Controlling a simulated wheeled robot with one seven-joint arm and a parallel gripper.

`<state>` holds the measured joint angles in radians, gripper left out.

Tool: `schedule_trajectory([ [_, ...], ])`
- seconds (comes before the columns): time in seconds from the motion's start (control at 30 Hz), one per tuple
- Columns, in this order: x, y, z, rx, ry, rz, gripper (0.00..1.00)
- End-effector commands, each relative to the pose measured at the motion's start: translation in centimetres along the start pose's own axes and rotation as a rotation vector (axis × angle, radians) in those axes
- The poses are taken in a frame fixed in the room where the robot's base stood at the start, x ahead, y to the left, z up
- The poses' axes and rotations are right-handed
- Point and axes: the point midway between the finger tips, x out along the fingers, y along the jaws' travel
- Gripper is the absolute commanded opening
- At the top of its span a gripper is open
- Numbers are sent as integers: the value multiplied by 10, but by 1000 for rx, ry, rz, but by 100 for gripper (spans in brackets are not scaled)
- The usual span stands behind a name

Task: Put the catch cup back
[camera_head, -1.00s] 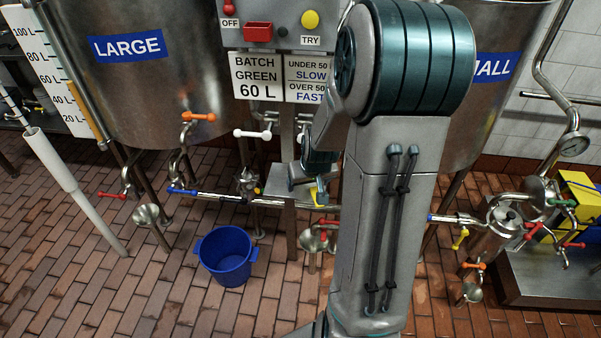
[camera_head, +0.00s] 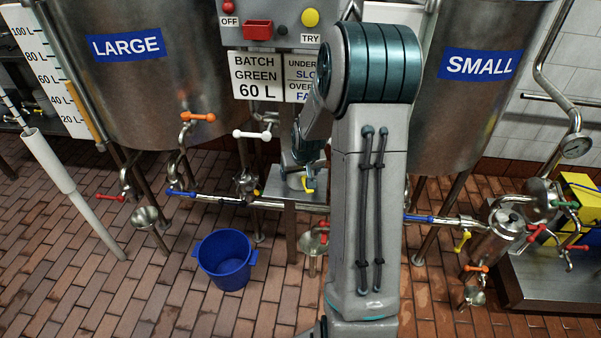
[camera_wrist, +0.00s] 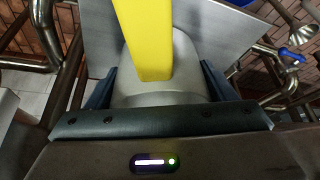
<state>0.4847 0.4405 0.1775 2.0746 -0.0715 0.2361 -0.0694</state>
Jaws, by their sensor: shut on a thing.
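The catch cup is a grey metal cup (camera_wrist: 160,62) with a yellow handle (camera_wrist: 145,35), seen close in the wrist view. My gripper (camera_wrist: 158,88) is shut on it, with a dark finger on each side of the grey body. In the head view my gripper (camera_head: 301,172) is low between the two tanks, mostly behind my arm, and the yellow handle (camera_head: 308,185) shows there. The cup is at a grey metal shelf (camera_head: 284,193) and overlaps its plate in the wrist view (camera_wrist: 100,30). I cannot tell whether it touches the shelf.
A blue bucket (camera_head: 226,262) stands on the brick floor below left. A horizontal pipe (camera_head: 225,199) with coloured valve levers runs by the shelf. The LARGE tank (camera_head: 150,100) and SMALL tank (camera_head: 465,110) flank it. Open floor lies at front left.

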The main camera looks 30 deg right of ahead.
Motion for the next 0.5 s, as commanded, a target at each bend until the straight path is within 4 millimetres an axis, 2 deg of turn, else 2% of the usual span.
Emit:
schedule_trajectory([
  [0.17,4,0,2,0,0,0,47],
  [0.2,4,0,2,0,0,0,80],
  [0.27,3,0,2,0,0,0,96],
  [0.3,3,0,2,0,0,0,99],
  [0.5,3,0,2,0,0,0,99],
])
